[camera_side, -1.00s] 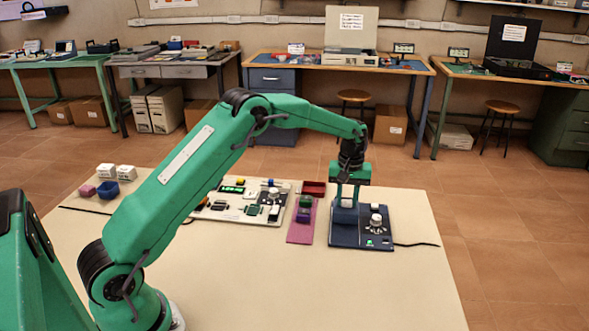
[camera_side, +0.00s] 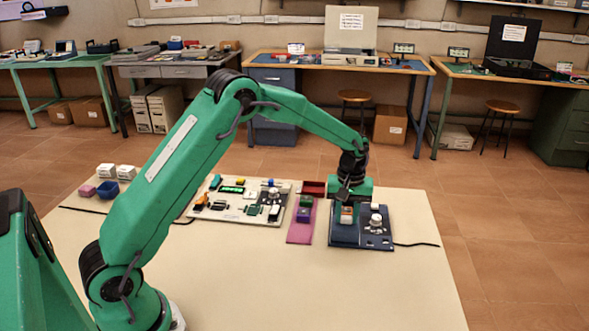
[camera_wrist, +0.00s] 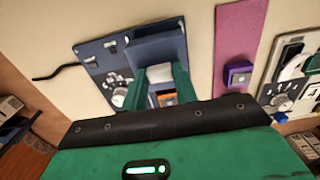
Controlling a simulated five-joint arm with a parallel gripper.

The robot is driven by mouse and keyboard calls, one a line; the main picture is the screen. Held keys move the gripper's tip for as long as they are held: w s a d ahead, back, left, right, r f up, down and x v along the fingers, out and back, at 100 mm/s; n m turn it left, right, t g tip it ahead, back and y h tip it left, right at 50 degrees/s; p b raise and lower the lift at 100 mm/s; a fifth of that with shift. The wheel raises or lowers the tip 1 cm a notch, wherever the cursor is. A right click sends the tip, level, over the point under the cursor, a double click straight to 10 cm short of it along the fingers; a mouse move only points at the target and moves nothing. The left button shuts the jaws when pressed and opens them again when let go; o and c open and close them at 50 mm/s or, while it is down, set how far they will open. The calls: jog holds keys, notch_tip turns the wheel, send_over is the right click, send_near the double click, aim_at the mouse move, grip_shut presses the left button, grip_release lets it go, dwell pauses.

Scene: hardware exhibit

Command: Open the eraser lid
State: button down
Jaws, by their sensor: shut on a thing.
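The eraser appears to be the dark blue unit (camera_side: 345,240) on the right of the table. In the wrist view its blue box-like part (camera_wrist: 155,45) stands tilted up beyond my gripper (camera_wrist: 160,86). My gripper is shut on a white block (camera_wrist: 160,73), seemingly the lid's grip. Below the block shows an orange patch (camera_wrist: 166,100), partly hidden by my wrist. In the side view my gripper (camera_side: 347,213) is low over the unit, with orange and white between its fingers. The lid's hinge and exact opening cannot be made out.
A magenta mat (camera_side: 300,236) with a purple block (camera_side: 304,215) lies left of the unit. A cream panel (camera_side: 215,215) with several parts is farther left. A red tray (camera_side: 313,188) sits behind the mat. The table front (camera_side: 300,280) is clear.

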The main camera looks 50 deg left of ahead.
aim_at(347, 217)
jog(key=c, duration=1.1)
grip_release()
jog(key=shift+r, duration=0.1)
jog(key=shift+r, duration=3.9)
